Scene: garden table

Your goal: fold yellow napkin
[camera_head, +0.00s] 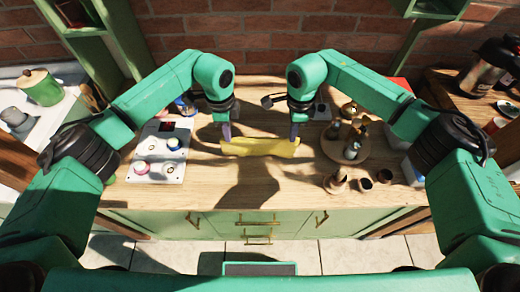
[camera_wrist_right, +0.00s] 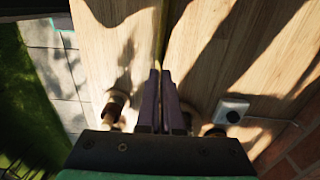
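The yellow napkin (camera_head: 260,147) is stretched left to right between my two grippers over the middle of the wooden table. It looks lifted, with shadows on the wood in front of it. My left gripper (camera_head: 227,138) is at its left end and appears shut on it. My right gripper (camera_head: 294,138) is at its right end. In the right wrist view the fingers of my right gripper (camera_wrist_right: 160,75) are close together, and the napkin (camera_wrist_right: 160,35) shows edge-on as a thin yellow line beyond them. The exact grip points are too small to see.
A white panel (camera_head: 143,168) with several round items lies to the left on the table (camera_head: 245,195). A round wooden tray (camera_head: 329,146) with small bottles stands to the right, with small brown cups (camera_head: 365,184) in front of it. The front middle of the table is clear.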

